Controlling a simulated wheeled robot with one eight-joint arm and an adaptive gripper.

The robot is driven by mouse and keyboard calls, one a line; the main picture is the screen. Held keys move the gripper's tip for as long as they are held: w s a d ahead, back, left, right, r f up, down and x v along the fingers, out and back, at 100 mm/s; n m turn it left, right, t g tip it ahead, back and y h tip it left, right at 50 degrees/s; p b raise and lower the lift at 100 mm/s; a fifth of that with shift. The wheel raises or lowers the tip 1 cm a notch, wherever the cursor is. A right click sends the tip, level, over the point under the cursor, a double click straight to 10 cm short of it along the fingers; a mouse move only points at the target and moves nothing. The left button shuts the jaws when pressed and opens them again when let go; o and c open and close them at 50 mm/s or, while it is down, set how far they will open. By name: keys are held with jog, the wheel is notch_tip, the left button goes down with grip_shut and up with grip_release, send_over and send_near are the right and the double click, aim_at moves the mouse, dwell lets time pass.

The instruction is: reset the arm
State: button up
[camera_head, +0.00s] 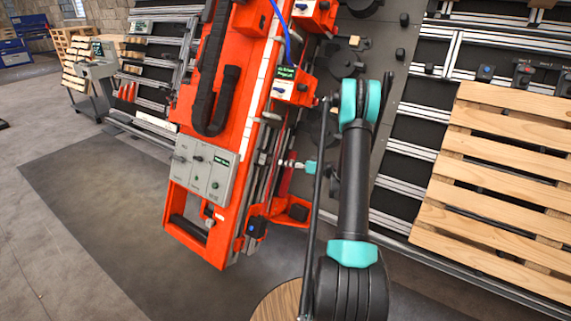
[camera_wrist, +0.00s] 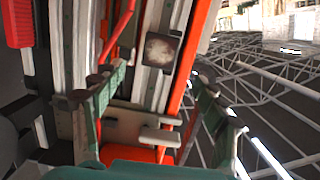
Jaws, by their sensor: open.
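My black arm with teal joints rises from the bottom centre of the head view, beside an orange gantry unit (camera_head: 222,120). My gripper (camera_wrist: 158,82) shows in the wrist view with its greenish fingers spread apart and nothing held between them. Beyond the fingers are a grey rail, a small square plate (camera_wrist: 160,51) and an orange beam (camera_wrist: 205,30). I cannot tell whether the fingers touch any of these. In the head view I cannot make out the fingers clearly.
A grey control panel (camera_head: 204,168) is on the gantry unit's front. A round wooden top (camera_head: 277,303) is at bottom centre. A cart (camera_head: 98,72) stands at back left. The floor at left is clear.

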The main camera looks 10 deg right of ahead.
jog(key=s+a+r+m+g+h, duration=0.1)
jog(key=s+a+r+g+h, duration=0.3)
jog(key=s, duration=0.5)
jog(key=s+a+r+m+g+h, duration=0.1)
jog(key=s+a+r, duration=0.35)
jog(key=s, duration=0.45)
jog(key=s+d+f+m+g+h, duration=0.1)
jog(key=s+d+h, duration=0.1)
jog(key=s, duration=1)
jog(key=s+d+f+m+h, duration=0.1)
jog(key=s+h, duration=0.4)
jog(key=s, duration=0.8)
jog(key=shift+s+d+f+g, duration=0.25)
jog(key=shift+d+f+g, duration=0.15)
jog(key=shift+d+f, duration=0.35)
jog(key=shift+r, duration=0.1)
